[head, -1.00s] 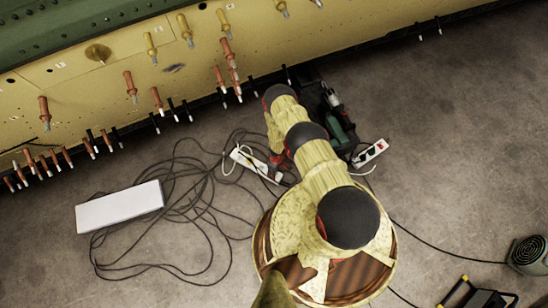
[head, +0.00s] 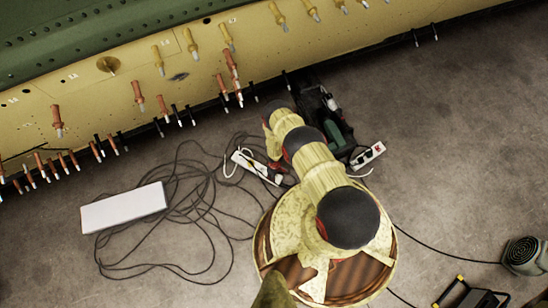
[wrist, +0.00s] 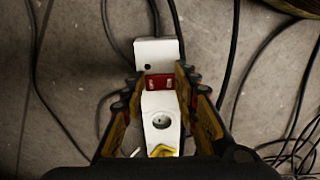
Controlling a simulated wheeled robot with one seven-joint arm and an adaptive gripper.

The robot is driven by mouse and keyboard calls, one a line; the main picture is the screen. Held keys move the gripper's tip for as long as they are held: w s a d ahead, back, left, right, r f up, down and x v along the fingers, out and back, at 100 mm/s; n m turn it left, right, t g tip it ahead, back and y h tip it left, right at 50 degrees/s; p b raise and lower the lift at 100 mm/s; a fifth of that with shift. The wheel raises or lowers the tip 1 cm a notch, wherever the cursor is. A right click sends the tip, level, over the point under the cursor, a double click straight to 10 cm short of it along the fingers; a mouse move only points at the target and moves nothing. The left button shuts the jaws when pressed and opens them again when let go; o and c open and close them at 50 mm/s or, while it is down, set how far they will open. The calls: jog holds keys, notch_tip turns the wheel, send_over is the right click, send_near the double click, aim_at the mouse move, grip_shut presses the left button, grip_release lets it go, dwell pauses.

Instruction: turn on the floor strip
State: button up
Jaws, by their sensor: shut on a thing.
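The floor strip (head: 243,160) is a white power strip lying on the concrete just left of my arm in the head view. In the wrist view the white strip (wrist: 160,103) runs away from me, with a red rocker switch (wrist: 160,82), a round socket and a yellow plug (wrist: 163,150) at the near end. My gripper (wrist: 158,84) is shut on the strip, its fingers on both sides of it at the switch. I cannot tell whether the switch is on. In the head view my arm largely hides the gripper and the strip's near end.
Tangled black cables (head: 185,215) and a white box (head: 124,207) lie to the left. A second strip (head: 367,154) and a green tool (head: 337,132) are right of my arm. The yellow fuselage panel (head: 110,85) with protruding fasteners borders the back. A fan (head: 524,255) stands right.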

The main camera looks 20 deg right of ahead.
jog(key=shift+w+r+t+h+p, duration=0.2)
jog(key=shift+r+t+h+p, duration=0.1)
jog(key=shift+p, duration=1.75)
jog(key=o, duration=1.1)
jog(key=shift+s+f, duration=0.1)
jog(key=shift+s, duration=0.1)
jog(key=shift+a+r, duration=0.1)
jog(key=shift+r, duration=5.85)
